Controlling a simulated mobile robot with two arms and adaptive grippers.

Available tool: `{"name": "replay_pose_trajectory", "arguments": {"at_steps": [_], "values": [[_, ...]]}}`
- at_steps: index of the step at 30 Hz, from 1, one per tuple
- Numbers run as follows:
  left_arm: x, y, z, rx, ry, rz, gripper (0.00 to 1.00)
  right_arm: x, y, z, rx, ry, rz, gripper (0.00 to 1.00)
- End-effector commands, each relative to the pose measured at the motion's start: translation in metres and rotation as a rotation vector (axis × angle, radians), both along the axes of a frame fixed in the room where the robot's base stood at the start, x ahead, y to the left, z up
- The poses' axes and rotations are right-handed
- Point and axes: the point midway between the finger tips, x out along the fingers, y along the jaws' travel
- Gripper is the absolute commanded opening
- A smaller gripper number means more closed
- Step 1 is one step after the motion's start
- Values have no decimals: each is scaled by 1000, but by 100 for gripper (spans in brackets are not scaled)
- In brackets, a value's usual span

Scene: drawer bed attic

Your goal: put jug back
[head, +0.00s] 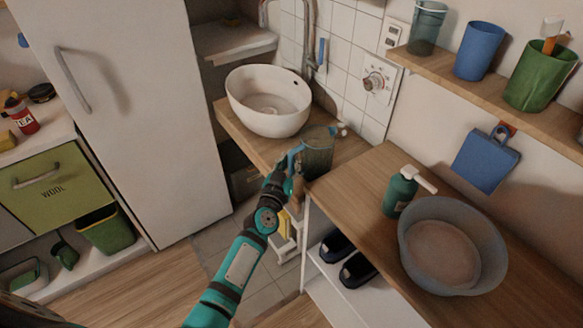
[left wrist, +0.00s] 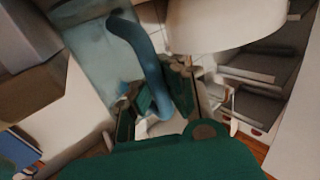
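The jug (head: 319,153) is a grey, see-through vessel with a blue handle, over the wooden counter just right of the white basin. My left gripper (head: 281,178) reaches it from the front left, at the handle side. In the left wrist view the blue handle (left wrist: 150,62) runs between the two fingers (left wrist: 160,103), which appear shut on it from both sides. The jug's grey body (left wrist: 92,50) lies beyond the handle. Whether its base touches the counter I cannot tell. My right gripper is not in view.
The white basin (head: 268,103) stands left of the jug. The right table (head: 352,180) holds a green pump bottle (head: 400,192) and a grey bowl (head: 486,272). A wall shelf (head: 507,78) bears several vessels. The table between jug and bottle is clear.

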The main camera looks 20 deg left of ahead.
Motion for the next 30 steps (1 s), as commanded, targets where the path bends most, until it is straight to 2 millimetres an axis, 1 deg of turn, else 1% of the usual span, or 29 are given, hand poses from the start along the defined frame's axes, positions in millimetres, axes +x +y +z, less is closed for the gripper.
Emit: {"name": "replay_pose_trajectory", "arguments": {"at_steps": [6, 10, 11, 17, 23, 26, 29, 30], "values": [[0, 0, 2, -1, -2, 0, 0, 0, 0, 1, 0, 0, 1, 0], [0, 0, -3, 0, -2, 1, 0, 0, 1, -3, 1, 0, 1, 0], [0, 0, -2, 0, -1, 1, 3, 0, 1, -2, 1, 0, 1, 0], [0, 0, -2, 0, -1, 0, 29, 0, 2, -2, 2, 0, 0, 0], [0, 0, -1, 0, -1, 0, 29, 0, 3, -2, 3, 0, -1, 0], [0, 0, 2, 0, -1, 0, 29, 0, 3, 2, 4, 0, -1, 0], [-9, 0, 1, 0, 1, 0, 29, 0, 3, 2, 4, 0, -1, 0], [-15, 0, 0, 0, 1, 0, 29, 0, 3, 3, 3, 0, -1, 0]]}}
